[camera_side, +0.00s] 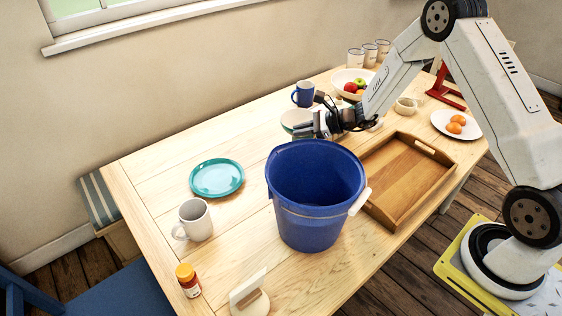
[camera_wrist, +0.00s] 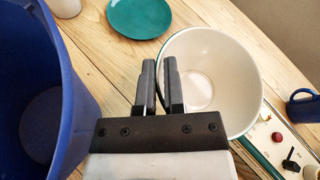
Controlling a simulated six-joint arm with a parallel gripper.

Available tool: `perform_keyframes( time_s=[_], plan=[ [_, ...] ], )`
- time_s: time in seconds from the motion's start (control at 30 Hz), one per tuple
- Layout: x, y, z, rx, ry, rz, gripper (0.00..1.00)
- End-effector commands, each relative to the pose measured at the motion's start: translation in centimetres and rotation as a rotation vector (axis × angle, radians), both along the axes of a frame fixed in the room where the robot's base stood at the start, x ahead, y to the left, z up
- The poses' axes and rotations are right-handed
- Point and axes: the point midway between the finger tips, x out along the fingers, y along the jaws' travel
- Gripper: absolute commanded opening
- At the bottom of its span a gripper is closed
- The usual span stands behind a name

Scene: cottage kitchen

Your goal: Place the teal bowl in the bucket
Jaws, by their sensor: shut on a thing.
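The teal bowl (camera_wrist: 215,60) has a cream inside and a thin dark teal rim in the wrist view. In the side view the bowl (camera_side: 294,118) is partly hidden behind my gripper (camera_side: 322,128). My gripper (camera_wrist: 159,85) is shut on the bowl's near left rim, with the fingers on either side of its wall. I cannot tell whether the bowl is clear of what is under it. The blue bucket (camera_side: 310,218) stands upright on the table with a white handle grip at its right. Its visible inside looks empty. The bucket (camera_wrist: 75,110) is left of my fingers in the wrist view.
A teal plate (camera_side: 217,178), white mug (camera_side: 194,220) and orange-capped jar (camera_side: 187,279) lie left of the bucket. A wooden tray (camera_side: 408,180) is close on its right. A blue mug (camera_side: 303,93) and fruit bowl (camera_side: 340,77) stand behind. A panel with knobs (camera_wrist: 291,150) is beside the bowl.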

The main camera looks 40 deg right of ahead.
Motion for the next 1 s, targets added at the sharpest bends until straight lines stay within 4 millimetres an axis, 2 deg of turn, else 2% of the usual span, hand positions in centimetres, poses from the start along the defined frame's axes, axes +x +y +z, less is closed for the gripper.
perform_keyframes(
  time_s=[0.6, 0.8, 1.0],
  plan=[
    [0.0, 0.0, -9.2, 0.001, 0.000, 0.001, 0.00],
    [0.1, 0.0, -10.8, 0.000, -0.002, 0.001, 0.00],
    [0.1, 0.0, -11.0, 0.000, -0.002, 0.001, 0.00]
  ],
)
